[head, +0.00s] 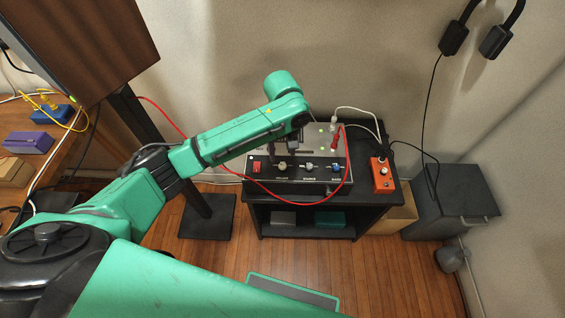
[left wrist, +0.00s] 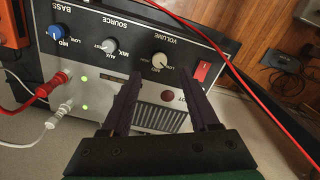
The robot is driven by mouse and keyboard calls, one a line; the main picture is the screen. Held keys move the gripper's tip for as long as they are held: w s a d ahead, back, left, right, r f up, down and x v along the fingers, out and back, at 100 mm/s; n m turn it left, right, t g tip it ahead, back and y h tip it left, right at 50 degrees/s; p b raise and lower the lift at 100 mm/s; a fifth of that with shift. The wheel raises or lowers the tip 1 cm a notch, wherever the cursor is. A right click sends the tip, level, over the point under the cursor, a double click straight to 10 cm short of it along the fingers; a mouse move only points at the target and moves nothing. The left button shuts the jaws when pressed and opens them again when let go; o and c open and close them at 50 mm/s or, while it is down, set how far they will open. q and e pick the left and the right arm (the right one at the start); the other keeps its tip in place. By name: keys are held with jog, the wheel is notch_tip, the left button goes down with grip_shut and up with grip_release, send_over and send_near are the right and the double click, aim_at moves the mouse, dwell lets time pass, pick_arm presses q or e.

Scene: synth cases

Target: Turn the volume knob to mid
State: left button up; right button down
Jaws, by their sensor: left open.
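The amplifier (head: 320,181) lies on a black stand with its control strip facing me. Its silver volume knob (head: 282,165) is beside the red switch; in the left wrist view the volume knob (left wrist: 159,62) appears upside down with its labels. Its exact pointer setting is too small to tell. My left gripper (head: 283,148) is over the amplifier, partly hidden by its own arm. In the left wrist view my left gripper (left wrist: 165,85) is open, its two dark fingers apart and empty, pointing toward the volume knob, which looks clear of them. My right gripper is not in view.
The source knob (left wrist: 109,46), blue bass knob (left wrist: 56,31) and red switch (left wrist: 201,73) flank the volume knob. Red (left wrist: 57,82) and white plugs (left wrist: 58,118) stick up. A red cable (head: 349,190) loops past the front. An orange box (head: 381,175) stands at right.

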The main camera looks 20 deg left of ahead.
aim_at(282, 165)
pick_arm(q)
notch_tip(282, 165, down, 6)
jog(key=shift+f, duration=0.1)
jog(key=shift+c, duration=0.3)
grip_shut()
